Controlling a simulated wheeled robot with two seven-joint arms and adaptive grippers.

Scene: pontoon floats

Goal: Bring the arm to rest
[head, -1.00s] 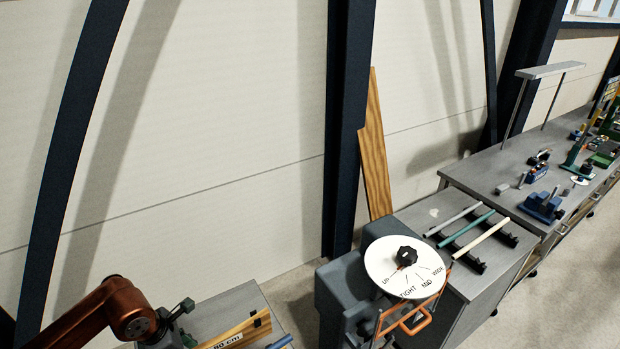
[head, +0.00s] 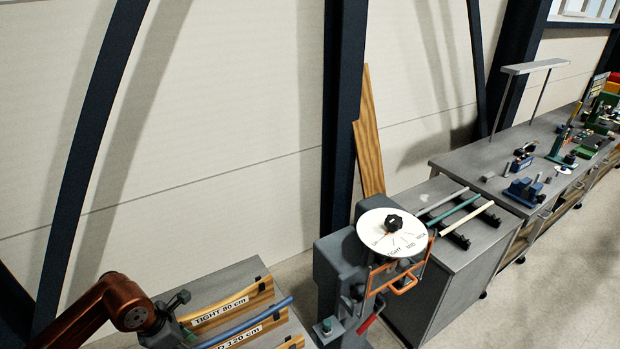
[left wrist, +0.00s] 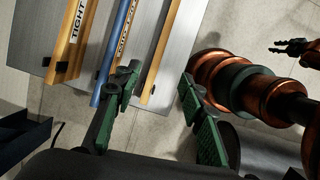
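My copper left arm comes in at the bottom left of the head view. Its dark green left gripper (head: 186,316) is beside the near end of a grey table with labelled wooden strips. A copper arm of mine crosses the right of that view. What looks like my right gripper (left wrist: 290,47) is small and dark at the upper right; its opening is unclear. It is outside the head view.
The grey table (head: 240,272) holds a TIGHT 80 cm strip (head: 225,306) and a blue rod (head: 245,323). A dial post (head: 393,233) stands right of it. Beyond are a cabinet with rods (head: 440,272) and a long workbench (head: 470,160). Bare floor (head: 560,290) lies at the right.

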